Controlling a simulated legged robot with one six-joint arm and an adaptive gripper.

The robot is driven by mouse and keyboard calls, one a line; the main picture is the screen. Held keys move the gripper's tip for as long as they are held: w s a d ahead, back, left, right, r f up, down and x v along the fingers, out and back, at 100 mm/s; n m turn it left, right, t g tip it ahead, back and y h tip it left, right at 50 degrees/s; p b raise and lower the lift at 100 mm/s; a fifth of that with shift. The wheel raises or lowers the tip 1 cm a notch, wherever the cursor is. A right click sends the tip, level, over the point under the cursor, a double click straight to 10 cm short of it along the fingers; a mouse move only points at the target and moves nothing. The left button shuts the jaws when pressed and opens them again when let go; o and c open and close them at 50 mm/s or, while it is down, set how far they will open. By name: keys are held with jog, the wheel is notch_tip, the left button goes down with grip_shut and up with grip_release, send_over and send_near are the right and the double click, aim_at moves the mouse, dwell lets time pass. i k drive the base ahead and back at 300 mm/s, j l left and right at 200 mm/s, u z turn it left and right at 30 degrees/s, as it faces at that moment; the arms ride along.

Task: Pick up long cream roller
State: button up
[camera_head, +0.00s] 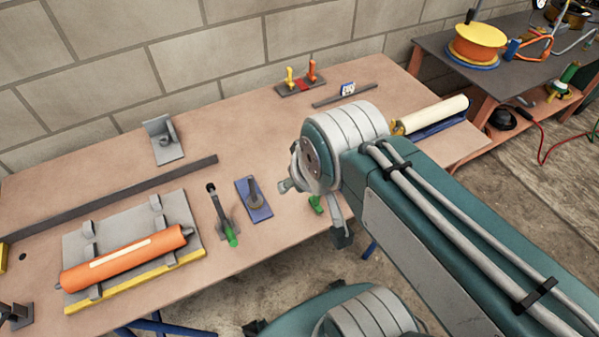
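The long cream roller (434,115) lies at the right end of the workbench, tilted in the picture from lower left to upper right. It rests on or against a blue support (440,126), and its near left end shows yellow. My teal arm crosses the right half of the view, with its large grey-banded joint left of the roller. The arm hides the bench area just below and left of the roller.
The workbench (110,170) stands against a block wall. An orange roller (124,258) lies on a grey plate at the left. Tools, a long dark bar (120,196) and a bracket (163,140) lie nearby. A dark table (490,65) with a cable reel (476,42) stands beyond the right end.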

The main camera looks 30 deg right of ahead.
aim_at(411, 122)
jog(key=z, duration=1.7)
jog(key=u, duration=2.95)
jog(key=z, duration=2.8)
